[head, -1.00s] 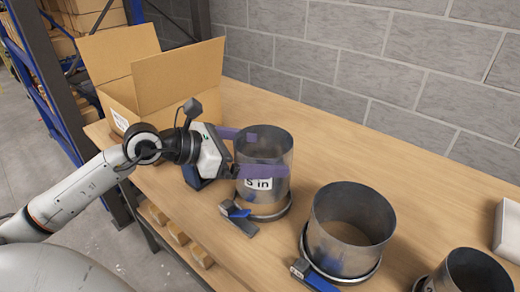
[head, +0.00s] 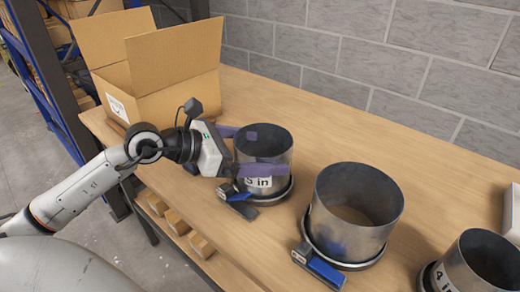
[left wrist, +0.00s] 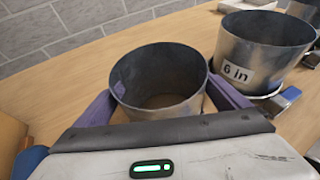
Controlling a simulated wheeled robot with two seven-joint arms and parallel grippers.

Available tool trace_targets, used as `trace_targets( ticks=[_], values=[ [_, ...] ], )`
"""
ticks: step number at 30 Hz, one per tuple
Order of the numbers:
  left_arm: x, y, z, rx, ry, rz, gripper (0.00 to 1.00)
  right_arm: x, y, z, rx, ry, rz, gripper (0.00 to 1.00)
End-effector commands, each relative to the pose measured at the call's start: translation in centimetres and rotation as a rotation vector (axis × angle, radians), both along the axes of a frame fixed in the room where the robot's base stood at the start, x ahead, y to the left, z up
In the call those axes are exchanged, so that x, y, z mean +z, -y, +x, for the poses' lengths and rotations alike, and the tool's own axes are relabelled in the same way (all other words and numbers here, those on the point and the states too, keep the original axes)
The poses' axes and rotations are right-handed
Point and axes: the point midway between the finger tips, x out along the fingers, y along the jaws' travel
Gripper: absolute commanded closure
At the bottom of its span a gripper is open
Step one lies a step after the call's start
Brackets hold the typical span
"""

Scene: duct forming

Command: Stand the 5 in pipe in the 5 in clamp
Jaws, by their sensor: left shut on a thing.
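The 5 in pipe (head: 276,148) is a short, open grey metal cylinder with a white "5 in" label. It stands upright, and its lower end is inside the ring of the 5 in clamp (head: 240,207), which has a blue and black lever at the front. Whether the pipe touches the bottom is hidden. My left gripper (head: 263,153) is shut on the pipe, with a purple finger on each side of it. In the left wrist view, the pipe (left wrist: 158,80) sits between the fingers; its base and clamp are hidden there. My right gripper is not in view.
A larger 6 in pipe (head: 353,205) stands in its own clamp (head: 318,268) to the right. A 4 in pipe (head: 475,265) stands at the lower right. An open cardboard box (head: 165,90) is at the back left. The wooden table (head: 300,135) is bare near the wall.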

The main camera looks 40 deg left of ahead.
Motion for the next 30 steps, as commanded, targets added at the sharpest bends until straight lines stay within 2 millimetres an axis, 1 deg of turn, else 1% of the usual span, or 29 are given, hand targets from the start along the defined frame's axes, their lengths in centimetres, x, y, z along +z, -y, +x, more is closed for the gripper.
trace_targets(
  ticks=[1,2,3,11,14,17,24,30],
  values=[
    [0.1,0.0,0.0,0.0,0.002,-0.001,0.33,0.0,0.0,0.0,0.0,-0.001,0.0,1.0],
    [0.1,0.0,0.0,0.0,0.002,-0.001,0.04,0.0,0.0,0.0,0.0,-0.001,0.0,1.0],
    [0.1,0.0,0.0,0.0,0.002,-0.001,0.0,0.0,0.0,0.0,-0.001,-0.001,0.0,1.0],
    [0.0,-0.1,-0.1,0.0,-0.001,0.0,0.0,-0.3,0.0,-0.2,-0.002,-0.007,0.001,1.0],
    [0.1,-0.3,-0.5,0.001,-0.002,-0.001,0.0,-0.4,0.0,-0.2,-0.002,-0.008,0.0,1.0],
    [0.5,-0.8,-1.4,0.002,-0.002,-0.002,0.0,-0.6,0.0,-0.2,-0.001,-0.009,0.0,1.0],
    [1.9,-2.5,-4.5,0.002,-0.002,-0.002,0.0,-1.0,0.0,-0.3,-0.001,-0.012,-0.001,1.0],
    [3.2,-3.8,-6.8,0.003,0.0,-0.002,0.0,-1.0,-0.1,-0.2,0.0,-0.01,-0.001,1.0]
  ],
)
